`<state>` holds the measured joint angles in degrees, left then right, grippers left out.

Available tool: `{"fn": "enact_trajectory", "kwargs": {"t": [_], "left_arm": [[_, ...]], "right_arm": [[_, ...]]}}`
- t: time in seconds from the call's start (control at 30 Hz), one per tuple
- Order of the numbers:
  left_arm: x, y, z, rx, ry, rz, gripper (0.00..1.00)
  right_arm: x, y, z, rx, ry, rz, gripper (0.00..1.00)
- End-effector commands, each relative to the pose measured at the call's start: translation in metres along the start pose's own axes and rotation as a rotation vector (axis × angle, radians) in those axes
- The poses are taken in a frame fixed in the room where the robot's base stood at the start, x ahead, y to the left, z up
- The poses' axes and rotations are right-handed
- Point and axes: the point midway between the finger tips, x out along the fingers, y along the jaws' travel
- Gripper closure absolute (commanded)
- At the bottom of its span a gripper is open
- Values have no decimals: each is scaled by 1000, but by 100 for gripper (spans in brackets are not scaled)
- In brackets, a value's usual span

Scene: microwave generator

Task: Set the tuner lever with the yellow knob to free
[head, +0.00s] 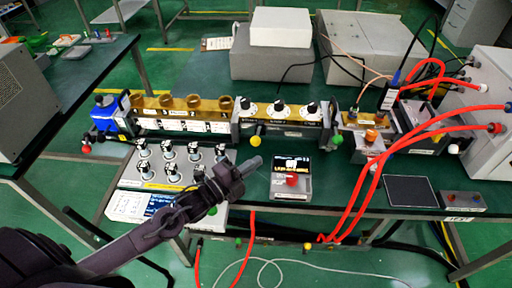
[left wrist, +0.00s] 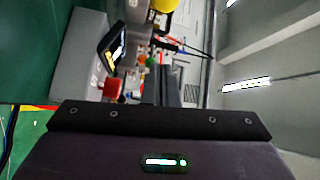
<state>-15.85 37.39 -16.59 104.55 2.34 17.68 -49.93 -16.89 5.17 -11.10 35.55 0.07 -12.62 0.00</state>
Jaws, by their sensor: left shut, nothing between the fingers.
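My left gripper (head: 247,167) is shut and empty, just below and left of the yellow knob. A gap shows between them in the head view; I cannot tell the depth. My right gripper is not in view.
A small box with a red button (head: 291,181) and lit display stands right of my left gripper. A panel of several upright knobs (head: 170,162) lies under my left forearm. A green knob (head: 337,141) and red hoses (head: 376,165) are to the right.

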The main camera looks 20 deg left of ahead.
Motion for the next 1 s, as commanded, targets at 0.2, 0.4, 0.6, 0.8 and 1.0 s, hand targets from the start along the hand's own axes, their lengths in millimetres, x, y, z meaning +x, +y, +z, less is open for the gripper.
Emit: {"fn": "enact_trajectory", "kwargs": {"t": [0.2,0.4,0.6,0.8,1.0], "left_arm": [[46,-4,0,0,0,-4,100],[62,-2,14,5,-3,4,100],[55,-1,34,3,-1,2,100],[53,0,38,2,0,1,100],[53,0,38,3,0,1,100]], "right_arm": [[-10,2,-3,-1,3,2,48],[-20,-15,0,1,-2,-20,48],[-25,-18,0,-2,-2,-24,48],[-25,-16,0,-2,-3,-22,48],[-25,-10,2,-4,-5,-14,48]]}}
